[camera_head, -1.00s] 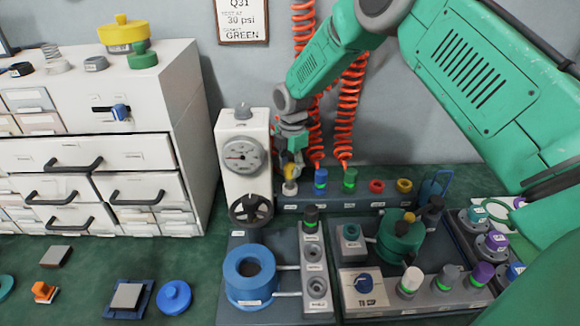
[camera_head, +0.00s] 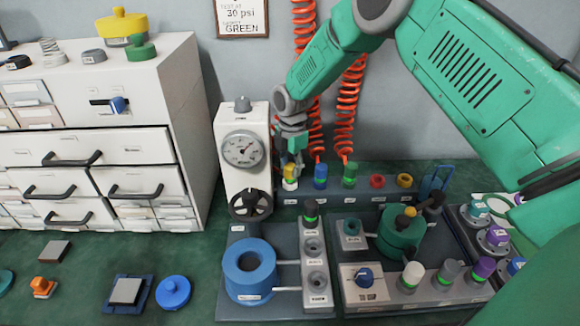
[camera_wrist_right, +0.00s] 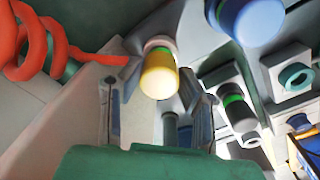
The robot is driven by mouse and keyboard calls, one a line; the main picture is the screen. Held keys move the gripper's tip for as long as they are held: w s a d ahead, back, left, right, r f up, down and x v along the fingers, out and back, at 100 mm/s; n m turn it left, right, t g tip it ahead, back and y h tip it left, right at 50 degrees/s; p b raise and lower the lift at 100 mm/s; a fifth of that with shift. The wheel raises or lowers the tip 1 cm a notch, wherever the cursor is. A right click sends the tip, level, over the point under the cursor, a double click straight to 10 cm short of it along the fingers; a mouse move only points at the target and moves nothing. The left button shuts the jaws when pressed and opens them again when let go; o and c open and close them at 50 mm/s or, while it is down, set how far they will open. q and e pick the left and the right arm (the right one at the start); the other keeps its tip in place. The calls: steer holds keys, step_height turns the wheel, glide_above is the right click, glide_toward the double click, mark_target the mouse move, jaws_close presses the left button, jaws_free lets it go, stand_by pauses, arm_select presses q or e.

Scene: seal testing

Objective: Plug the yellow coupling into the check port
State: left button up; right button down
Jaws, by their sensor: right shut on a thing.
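The yellow coupling (camera_head: 290,171) stands upright over a pale base at the left end of the back rail, just right of the gauge column. My right gripper (camera_head: 293,157) reaches down from above and is shut on it. In the right wrist view the yellow coupling (camera_wrist_right: 158,78) shows between the tips of my right gripper (camera_wrist_right: 156,100), with a pale band at its far end. Port labels are too small to read, so I cannot tell for certain which is the check port. My left gripper is not in view.
A gauge (camera_head: 243,150) with a black handwheel (camera_head: 250,204) stands close left. Blue (camera_head: 320,175) and green (camera_head: 350,174) couplings stand close right on the rail. Orange coiled hoses (camera_head: 347,105) hang behind. A blue ring (camera_head: 249,256) and a green vessel (camera_head: 400,236) stand in front.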

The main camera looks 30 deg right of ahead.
steer(key=c, duration=1)
jaws_free()
steer(key=shift+f, duration=0.1)
steer(key=shift+c, duration=0.2)
steer(key=shift+r, duration=0.5)
step_height(320, 180, up, 11)
steer(key=shift+s, duration=0.15)
